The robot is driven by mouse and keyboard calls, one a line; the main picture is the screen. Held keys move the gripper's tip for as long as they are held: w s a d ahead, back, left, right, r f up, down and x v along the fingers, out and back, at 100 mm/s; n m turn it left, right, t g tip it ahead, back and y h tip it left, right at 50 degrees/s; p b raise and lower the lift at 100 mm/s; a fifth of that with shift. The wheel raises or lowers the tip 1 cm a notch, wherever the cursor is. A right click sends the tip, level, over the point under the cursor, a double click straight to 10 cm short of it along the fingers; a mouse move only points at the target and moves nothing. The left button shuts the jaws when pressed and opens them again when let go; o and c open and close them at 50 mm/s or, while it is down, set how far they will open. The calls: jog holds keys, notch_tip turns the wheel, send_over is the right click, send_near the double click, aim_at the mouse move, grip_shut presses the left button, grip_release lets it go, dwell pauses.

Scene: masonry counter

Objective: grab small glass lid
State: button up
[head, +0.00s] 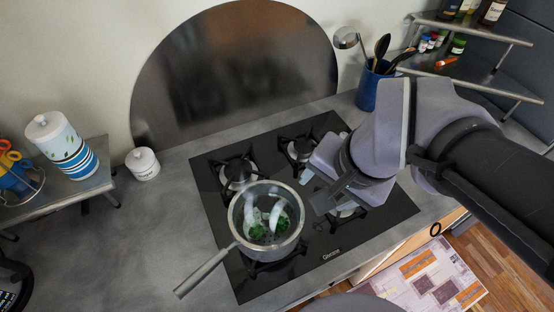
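A small steel saucepan (235,225) stands on the front left of the black gas hob, its handle pointing to the lower left. Pale curved highlights over the green food inside look like a clear glass lid (277,214) on the pan, but its rim and knob are hard to make out. My gripper (312,190) is to the right of the pan, above the hob, apart from the pan. Its fingers point left and look spread with nothing between them. The wrist hides part of the right burners.
The hob (215,195) has raised burner grates. A blue utensil pot (368,88) and a spice rack (450,62) are at the back right. Counter left of the pan is clear.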

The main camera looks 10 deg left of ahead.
jog(key=w+a+r+g+p, duration=0.25)
jog(key=a+r+p, duration=0.25)
jog(key=p, duration=0.3)
jog(key=r+m+h+p, duration=0.1)
jog(key=r+h+p, duration=0.1)
jog(key=p, duration=0.5)
send_over(265, 202)
jog(key=shift+m+g, duration=0.3)
jog(key=shift+g, duration=0.05)
notch_tip(265, 202, down, 19)
jog(key=shift+r+b, duration=0.1)
jog(key=shift+b, duration=1)
jog(key=shift+d, duration=0.1)
jog(key=shift+c, duration=0.4)
grip_shut()
